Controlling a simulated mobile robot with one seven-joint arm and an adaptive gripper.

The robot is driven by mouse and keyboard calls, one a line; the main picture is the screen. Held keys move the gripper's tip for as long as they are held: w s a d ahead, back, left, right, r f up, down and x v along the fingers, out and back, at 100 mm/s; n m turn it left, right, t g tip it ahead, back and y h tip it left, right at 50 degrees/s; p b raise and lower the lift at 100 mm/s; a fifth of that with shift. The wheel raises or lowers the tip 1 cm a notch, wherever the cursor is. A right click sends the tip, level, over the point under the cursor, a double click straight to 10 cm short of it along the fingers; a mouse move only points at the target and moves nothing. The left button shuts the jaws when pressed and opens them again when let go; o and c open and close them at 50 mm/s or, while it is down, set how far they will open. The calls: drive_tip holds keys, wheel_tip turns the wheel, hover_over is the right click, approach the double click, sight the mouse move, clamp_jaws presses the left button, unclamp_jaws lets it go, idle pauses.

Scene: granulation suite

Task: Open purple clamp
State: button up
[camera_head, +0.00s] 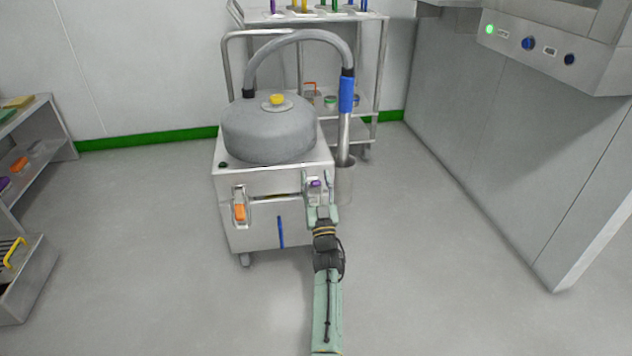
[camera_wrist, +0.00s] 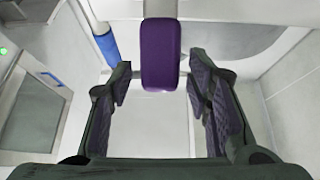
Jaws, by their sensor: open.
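The purple clamp (camera_head: 315,184) is on the front of the grey wheeled machine (camera_head: 265,217), at its upper right. In the wrist view the purple clamp (camera_wrist: 160,55) hangs upright at the top middle, as a rounded purple handle on a pale metal strip. My gripper (camera_head: 320,212) is just below the clamp in the head view. In the wrist view my gripper (camera_wrist: 162,85) is open, with one finger on each side of the clamp's lower part and a visible gap on both sides. Nothing is held between the fingers.
An orange clamp (camera_head: 240,212) is at the machine's front left. A grey hose with a blue grip (camera_head: 347,95) stands at its right. A trolley (camera_head: 375,60) is behind, a shelf (camera_head: 60,125) at left, a cabinet (camera_head: 490,130) at right. The floor in front is clear.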

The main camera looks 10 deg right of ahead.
wheel_tip(320, 180, up, 9)
drive_tip(key=shift+f, duration=0.15)
drive_tip(key=shift+r, duration=0.6)
